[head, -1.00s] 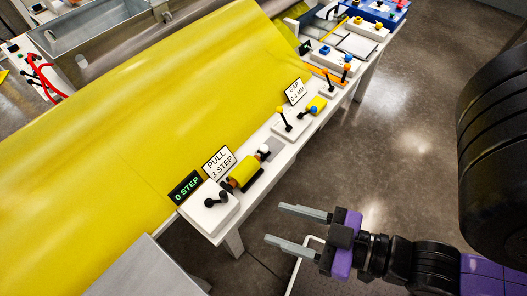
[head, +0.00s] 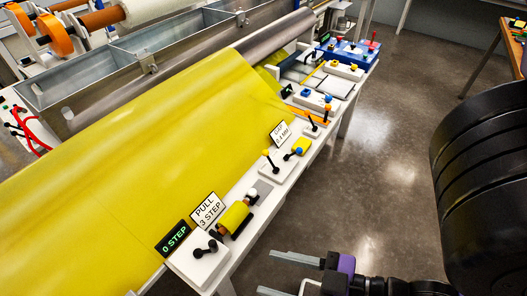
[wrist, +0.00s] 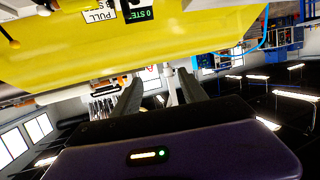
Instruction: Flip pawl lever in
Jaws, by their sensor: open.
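In the head view, a small black lever with ball ends (head: 205,249) sits on a white block (head: 186,266) at the near end of the bench, beside the "0 STEP" display (head: 173,239). Behind it is a yellow roller (head: 233,216) with a white knob (head: 252,192), beside the "PULL 3 STEP" sign (head: 208,210). I cannot tell for certain which of these is the pawl lever. My gripper (head: 270,273) is open and empty over the floor, right of the bench and apart from it. Its fingers (wrist: 160,82) also show apart in the wrist view.
A yellow sheet (head: 120,150) slopes along the bench's left side. The floor (head: 380,130) to the right is open.

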